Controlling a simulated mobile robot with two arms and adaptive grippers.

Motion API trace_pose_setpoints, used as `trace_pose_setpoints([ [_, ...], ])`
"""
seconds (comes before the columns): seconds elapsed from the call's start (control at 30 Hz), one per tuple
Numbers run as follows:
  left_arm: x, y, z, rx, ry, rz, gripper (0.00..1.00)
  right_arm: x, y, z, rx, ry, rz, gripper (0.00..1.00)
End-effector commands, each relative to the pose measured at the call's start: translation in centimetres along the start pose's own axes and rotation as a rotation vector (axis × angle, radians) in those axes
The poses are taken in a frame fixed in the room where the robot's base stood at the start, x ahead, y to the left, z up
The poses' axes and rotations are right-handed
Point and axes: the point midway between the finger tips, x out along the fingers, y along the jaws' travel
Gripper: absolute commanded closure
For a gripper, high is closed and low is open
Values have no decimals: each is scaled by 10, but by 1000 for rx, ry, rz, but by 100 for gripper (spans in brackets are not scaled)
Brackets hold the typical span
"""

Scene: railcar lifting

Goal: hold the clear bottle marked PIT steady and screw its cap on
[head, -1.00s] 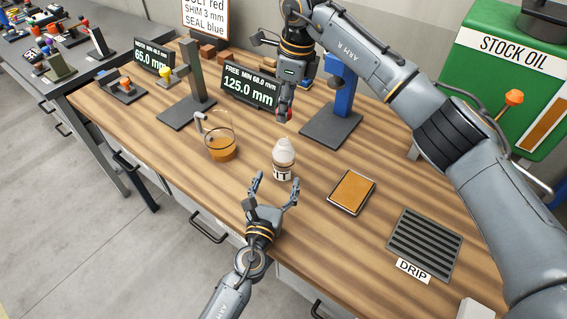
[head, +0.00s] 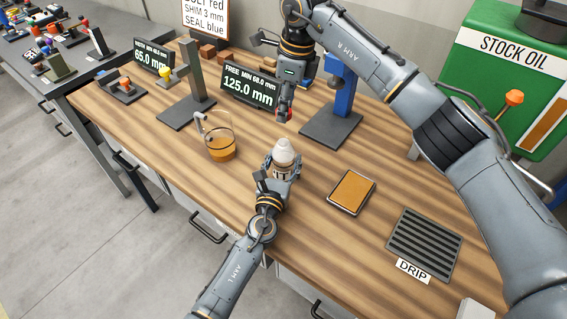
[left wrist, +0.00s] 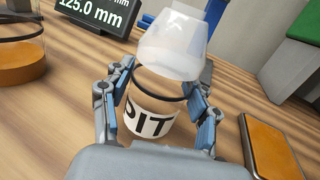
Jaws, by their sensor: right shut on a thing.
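The clear bottle marked PIT (head: 283,152) stands upright on the wooden bench, with a whitish translucent upper part and no cap visible on top. In the left wrist view the bottle (left wrist: 152,112) shows its PIT label and a dark band. My left gripper (head: 283,166) has its fingers on both sides of the bottle; in the left wrist view its fingers (left wrist: 158,112) look open, with a small gap at the right. My right gripper (head: 285,110) is above and behind the bottle, shut on a small red cap (head: 289,115), mostly hidden by the fingers.
An orange-topped pad (head: 352,192) and a DRIP grate (head: 425,241) lie to the right. A display (head: 249,87) and a blue stand (head: 340,97) are behind. Bench between bottle and pad is clear.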

Motion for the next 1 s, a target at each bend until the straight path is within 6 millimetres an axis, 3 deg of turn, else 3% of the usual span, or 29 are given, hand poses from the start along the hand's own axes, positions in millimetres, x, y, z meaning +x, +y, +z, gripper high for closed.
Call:
trace_pose_setpoints([
  [0.03, 0, 0, 0, 0, 0, 0, 58, 0, 0, 0, 0, 0, 0, 82],
  [0.23, 0, 0, 0, 0, 0, 0, 99, 0, 0, 0, 0, 0, 0, 82],
  [0.43, 0, 0, 0, 0, 0, 0, 100, 6, 0, -1, 1, 1, 1, 82],
  [0.73, 0, 0, 0, 0, 0, 0, 100, 47, 0, -7, 0, -1, 1, 82],
  [1.0, 0, 0, 0, 0, 1, 0, 100, 49, 0, -7, 0, -2, 0, 82],
])
